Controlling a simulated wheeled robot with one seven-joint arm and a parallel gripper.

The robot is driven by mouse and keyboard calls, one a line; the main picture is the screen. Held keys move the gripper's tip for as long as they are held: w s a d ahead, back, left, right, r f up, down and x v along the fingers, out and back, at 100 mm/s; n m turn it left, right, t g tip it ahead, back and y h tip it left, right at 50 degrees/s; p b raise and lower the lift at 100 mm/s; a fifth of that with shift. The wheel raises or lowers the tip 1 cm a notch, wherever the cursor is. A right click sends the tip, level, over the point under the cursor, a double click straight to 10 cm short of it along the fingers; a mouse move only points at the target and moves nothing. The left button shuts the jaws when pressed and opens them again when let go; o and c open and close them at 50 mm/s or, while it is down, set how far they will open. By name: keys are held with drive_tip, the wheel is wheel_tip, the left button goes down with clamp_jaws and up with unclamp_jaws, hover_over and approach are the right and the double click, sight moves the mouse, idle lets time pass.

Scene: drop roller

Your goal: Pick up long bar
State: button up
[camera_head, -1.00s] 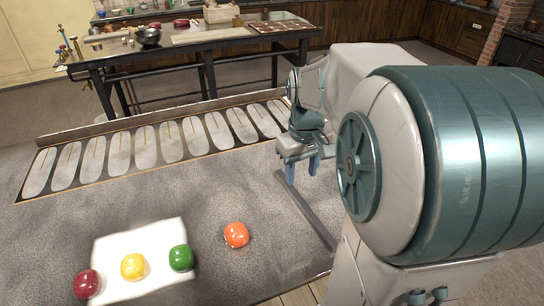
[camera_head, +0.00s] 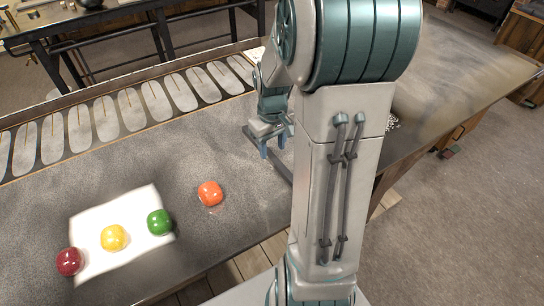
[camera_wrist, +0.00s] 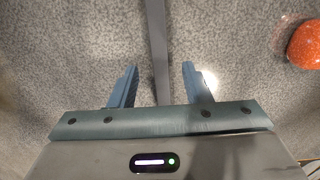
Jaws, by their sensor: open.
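The long bar is a thin grey strip lying on the grey tabletop. In the wrist view the long bar (camera_wrist: 157,45) runs from the top edge down between my fingers. In the head view only a short part of the long bar (camera_head: 281,168) shows, and my arm hides the rest. My gripper (camera_head: 273,147) is open over the table near the bar's far end. In the wrist view my gripper (camera_wrist: 160,72) has one blue finger on each side of the bar, with clear gaps, and holds nothing. I cannot tell its exact height above the bar.
An orange ball-like object (camera_head: 210,193) lies left of the bar. A row of pale oval slots (camera_head: 130,111) lines the back. A second table (camera_head: 160,40) stands beyond.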

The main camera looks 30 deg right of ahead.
sight(272, 156)
drive_tip(key=shift+f, duration=1.55)
clamp_jaws()
drive_tip(key=shift+w+r, duration=0.1)
drive_tip(key=shift+r, duration=0.1)
